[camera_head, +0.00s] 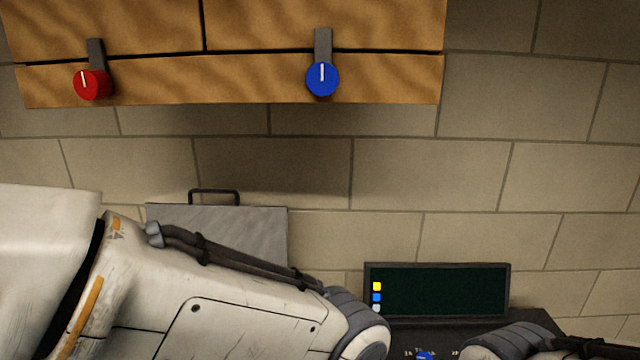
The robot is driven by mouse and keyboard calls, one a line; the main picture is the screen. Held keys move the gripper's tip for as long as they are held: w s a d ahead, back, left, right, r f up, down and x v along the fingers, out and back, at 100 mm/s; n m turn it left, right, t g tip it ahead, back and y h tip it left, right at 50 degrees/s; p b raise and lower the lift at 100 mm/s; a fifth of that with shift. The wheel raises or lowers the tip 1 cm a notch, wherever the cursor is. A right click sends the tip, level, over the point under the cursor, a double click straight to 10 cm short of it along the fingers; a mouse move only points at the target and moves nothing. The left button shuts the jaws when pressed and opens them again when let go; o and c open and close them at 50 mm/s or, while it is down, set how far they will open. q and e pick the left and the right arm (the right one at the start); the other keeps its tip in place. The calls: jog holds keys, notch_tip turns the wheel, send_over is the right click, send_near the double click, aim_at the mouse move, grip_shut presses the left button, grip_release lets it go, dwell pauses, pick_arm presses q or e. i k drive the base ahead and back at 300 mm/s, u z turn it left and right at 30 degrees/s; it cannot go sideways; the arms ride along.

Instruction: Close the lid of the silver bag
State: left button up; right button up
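The silver bag's lid (255,222) stands raised against the tiled wall in the lower middle-left, as a flat grey panel with a dark handle (214,191) on its top edge. The lower part of the lid and the bag's body are hidden behind my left arm. My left arm crosses the lower left of the view, in front of the lid, and its gripper is out of view. Only a small part of my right arm shows at the bottom right edge, and its gripper is out of view too.
A dark monitor (440,289) with small coloured squares stands right of my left arm, with a blue knob (424,356) below it. A wooden cabinet (250,75) hangs above, with a red knob (89,84) and a blue knob (322,78). The wall between is bare.

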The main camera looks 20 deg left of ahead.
aim_at(259, 231)
jog(key=u, duration=0.05)
jog(key=k, duration=0.5)
jog(key=z, duration=0.75)
jog(key=i, duration=0.8)
jog(key=u, duration=0.65)
